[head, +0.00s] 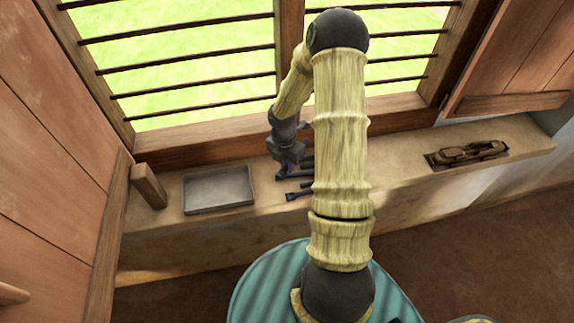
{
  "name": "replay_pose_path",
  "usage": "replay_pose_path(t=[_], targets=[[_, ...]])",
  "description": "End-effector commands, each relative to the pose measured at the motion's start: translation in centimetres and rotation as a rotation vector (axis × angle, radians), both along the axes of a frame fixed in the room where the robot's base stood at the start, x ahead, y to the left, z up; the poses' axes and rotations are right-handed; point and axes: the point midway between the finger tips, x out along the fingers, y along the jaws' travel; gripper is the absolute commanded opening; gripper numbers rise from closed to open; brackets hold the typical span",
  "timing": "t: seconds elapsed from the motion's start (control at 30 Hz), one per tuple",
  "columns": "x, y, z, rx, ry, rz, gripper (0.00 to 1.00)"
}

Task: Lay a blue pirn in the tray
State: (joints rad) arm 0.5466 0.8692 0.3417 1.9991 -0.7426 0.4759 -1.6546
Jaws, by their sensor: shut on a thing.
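The grey, shallow, rectangular tray (219,190) sits empty on the ledge below the barred window. My gripper (287,168) is just right of the tray, low over the ledge and pointing down. It is shut on a small dark bluish piece, which looks like a blue pirn (283,176); the jaws hide much of it. I cannot tell whether this piece still touches the ledge. Other dark slim pirns lie beside the gripper, one nearer the ledge's front edge (297,195). My arm hides their right ends, and their colours are hard to tell.
A wooden block (148,186) stands left of the tray, close to the wooden shutter (60,130). A dark wooden shuttle-like piece (467,153) lies on the ledge at the right. The ledge (400,160) is clear between my arm and that piece. The window bars rise behind.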

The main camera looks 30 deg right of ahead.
Motion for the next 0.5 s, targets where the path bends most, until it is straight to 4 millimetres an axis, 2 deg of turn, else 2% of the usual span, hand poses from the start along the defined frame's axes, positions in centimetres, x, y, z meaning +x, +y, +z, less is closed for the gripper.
replay_pose_path(t=[0.3,0.5], targets=[[0.1,0.1,-0.1,0.000,0.000,-0.019,0.00],[0.5,1.3,-0.6,0.000,0.000,-0.194,0.00]])
